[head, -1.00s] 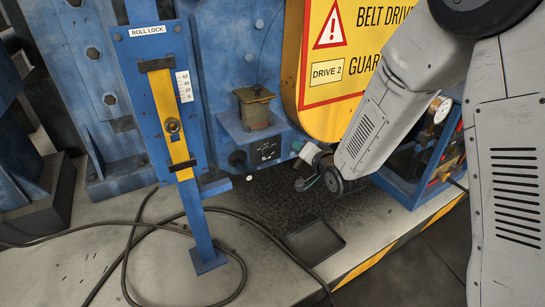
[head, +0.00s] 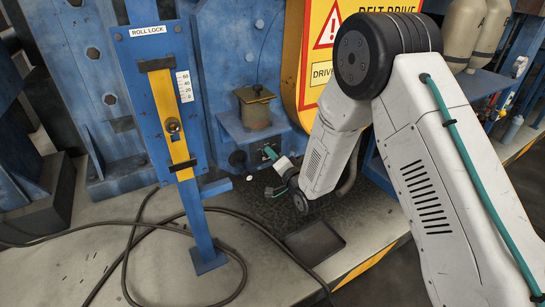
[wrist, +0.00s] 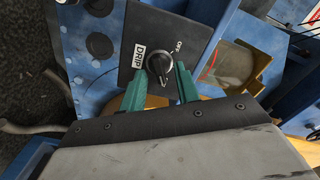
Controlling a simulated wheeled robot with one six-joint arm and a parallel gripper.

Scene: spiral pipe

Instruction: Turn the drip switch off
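The drip switch is a round dark knob (wrist: 159,63) on a black plate (wrist: 185,25). A white DRIP label (wrist: 138,55) sits beside it, with a small white marking on the other side that is too small to read surely. My gripper (wrist: 160,74) has two green fingers, spread apart, one on each side of the knob. I cannot tell whether either finger touches it. In the head view my gripper (head: 271,157) is at the blue box's front, and its fingers partly hide the switch plate (head: 261,150).
A brass-coloured pot (head: 254,107) stands on the blue box above the switch. A yellow belt guard (head: 312,60) is to the right. A blue post with a yellow slide (head: 172,125) is to the left. A dark tray (head: 314,242) and black cables (head: 150,228) lie below.

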